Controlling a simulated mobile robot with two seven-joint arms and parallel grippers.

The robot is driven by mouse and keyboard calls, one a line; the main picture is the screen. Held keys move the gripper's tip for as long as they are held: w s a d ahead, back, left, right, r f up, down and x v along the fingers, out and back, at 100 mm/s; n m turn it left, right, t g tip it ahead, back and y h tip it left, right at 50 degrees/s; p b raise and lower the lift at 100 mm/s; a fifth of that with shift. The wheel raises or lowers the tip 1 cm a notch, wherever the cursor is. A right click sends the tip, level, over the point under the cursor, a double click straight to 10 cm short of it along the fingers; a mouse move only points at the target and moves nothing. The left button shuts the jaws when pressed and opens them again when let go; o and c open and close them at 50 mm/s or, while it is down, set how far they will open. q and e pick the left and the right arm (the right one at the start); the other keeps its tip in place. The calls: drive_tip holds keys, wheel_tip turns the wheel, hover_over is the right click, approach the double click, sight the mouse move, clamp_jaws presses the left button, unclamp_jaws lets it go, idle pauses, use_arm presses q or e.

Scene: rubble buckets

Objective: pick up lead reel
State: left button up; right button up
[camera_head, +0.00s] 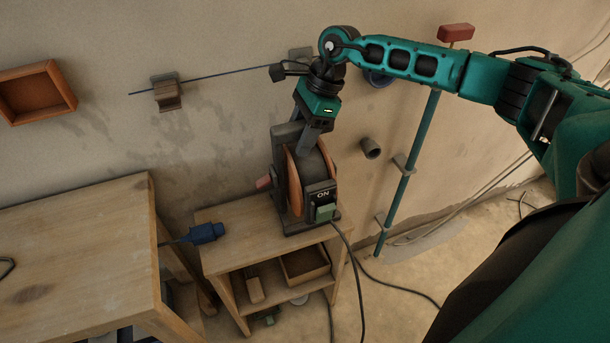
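The lead reel (295,185) stands upright on the small wooden stand at the centre. It has orange discs, a dark grey frame and a front box marked ON with a green part; a dark cable runs down from it. My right gripper (306,149) reaches down from above to the top of the reel. Its fingers overlap the reel's upper frame, and I cannot tell whether they touch it or are closed. My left gripper is not in view.
The wooden stand (240,240) has a lower shelf with a small tray (305,265). A larger wooden table (80,240) stands at left, with a blue plug (206,233) beside it. A teal pole (408,170) and wall brackets (166,92) are near the reel.

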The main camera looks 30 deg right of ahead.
clamp_jaws()
idle(1.0)
drive_tip(key=shift+w+r, duration=0.1)
drive_tip(key=shift+r, duration=0.1)
